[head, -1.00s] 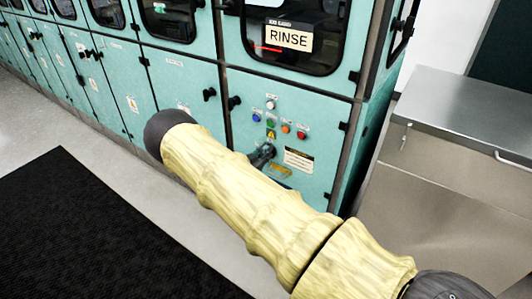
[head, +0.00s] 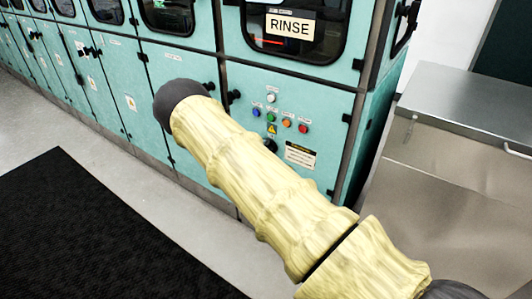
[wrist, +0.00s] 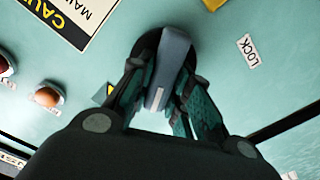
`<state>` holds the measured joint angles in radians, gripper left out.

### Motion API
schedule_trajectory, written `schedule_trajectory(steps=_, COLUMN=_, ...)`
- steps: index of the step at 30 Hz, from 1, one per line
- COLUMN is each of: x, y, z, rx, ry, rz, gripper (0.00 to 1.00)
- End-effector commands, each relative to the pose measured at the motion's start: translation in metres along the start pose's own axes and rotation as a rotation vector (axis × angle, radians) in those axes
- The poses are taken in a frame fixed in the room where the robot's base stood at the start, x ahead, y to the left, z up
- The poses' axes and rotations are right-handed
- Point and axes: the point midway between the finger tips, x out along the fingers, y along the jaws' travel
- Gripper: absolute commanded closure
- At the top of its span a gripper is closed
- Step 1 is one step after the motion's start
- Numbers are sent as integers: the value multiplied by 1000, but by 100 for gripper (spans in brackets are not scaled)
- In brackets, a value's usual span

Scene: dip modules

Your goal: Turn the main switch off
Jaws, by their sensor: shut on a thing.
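The main switch is a grey-blue lever (wrist: 168,70) on a dark round base, set in the teal panel. In the wrist view my gripper (wrist: 164,92) has one finger on each side of the lever and is shut on it. A small white line marks the lever's face. In the head view only a dark bit of the switch area (head: 270,145) shows past my yellow-covered arm, which hides the gripper. I cannot tell the lever's exact setting there.
Coloured buttons (head: 287,123) sit just above the switch, with a caution label (head: 300,155) to its right. A steel counter (head: 460,150) stands at the right. A black mat (head: 80,230) lies on the floor.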

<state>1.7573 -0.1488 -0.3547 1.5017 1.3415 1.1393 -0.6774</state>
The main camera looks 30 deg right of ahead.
Motion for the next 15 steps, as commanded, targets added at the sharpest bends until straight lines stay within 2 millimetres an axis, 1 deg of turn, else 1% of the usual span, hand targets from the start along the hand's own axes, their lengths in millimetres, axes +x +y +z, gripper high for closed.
schedule_trajectory(steps=1, x=0, y=-3, z=2, rx=-40, ry=0, rz=-1, gripper=100)
schedule_trajectory(steps=15, x=-1, y=-8, z=2, rx=-488, ry=1, rz=-3, gripper=100)
